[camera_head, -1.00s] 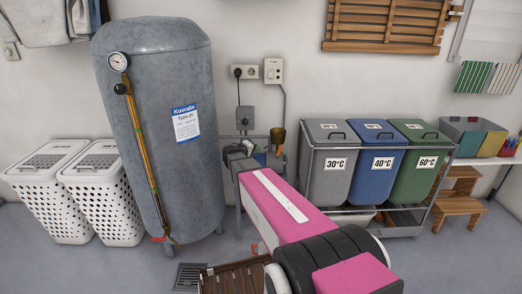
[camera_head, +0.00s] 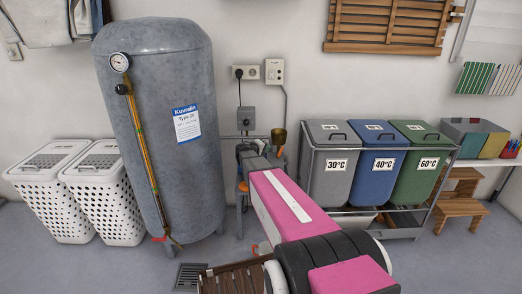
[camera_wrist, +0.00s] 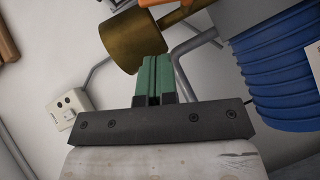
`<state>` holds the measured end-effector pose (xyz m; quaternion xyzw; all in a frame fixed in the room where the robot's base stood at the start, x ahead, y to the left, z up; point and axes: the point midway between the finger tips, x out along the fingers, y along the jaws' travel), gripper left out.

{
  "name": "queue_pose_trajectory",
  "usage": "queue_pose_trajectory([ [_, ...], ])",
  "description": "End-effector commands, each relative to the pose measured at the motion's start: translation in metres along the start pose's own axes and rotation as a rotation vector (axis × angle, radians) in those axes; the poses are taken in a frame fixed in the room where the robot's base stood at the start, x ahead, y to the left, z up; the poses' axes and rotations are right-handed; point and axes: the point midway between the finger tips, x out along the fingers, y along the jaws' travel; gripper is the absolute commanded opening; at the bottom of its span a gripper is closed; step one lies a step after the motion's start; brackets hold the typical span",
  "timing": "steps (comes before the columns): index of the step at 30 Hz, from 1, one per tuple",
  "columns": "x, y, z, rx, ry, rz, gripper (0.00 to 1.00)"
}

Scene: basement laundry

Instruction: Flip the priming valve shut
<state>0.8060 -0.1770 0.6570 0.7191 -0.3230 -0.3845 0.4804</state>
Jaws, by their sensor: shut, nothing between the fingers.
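The brass priming cup (camera_head: 278,137) stands above the pump beside the grey tank. It shows large as a brass cylinder (camera_wrist: 136,40) in the wrist view. An orange-red piece (camera_wrist: 180,14), perhaps the valve's lever, lies beside it at the top edge, partly cut off. I cannot tell the valve's position. My gripper's green fingers (camera_wrist: 153,72) are shut and empty, overlapping the brass cylinder's lower edge in the picture; contact is unclear. In the head view my arm hides most of the pump and the fingers cannot be made out.
A blue ribbed motor housing (camera_wrist: 278,85) and a grey bent pipe (camera_wrist: 190,50) are close to the fingers. The grey tank (camera_head: 165,125) stands left. A rack of laundry bins (camera_head: 374,163) stands right. A wooden slatted piece (camera_head: 233,279) lies low in front.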

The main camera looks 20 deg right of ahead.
Motion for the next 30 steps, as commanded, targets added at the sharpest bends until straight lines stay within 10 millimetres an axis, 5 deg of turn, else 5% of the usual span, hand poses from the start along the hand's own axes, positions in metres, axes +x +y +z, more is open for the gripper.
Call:
queue_pose_trajectory([
  [4, 0.029, 0.000, -0.001, 0.000, -0.001, 0.001, 0.00],
  [10, 0.044, 0.000, 0.021, -0.001, 0.000, 0.001, 0.00],
  [30, 0.055, 0.004, 0.033, -0.001, 0.000, 0.000, 0.00],
])
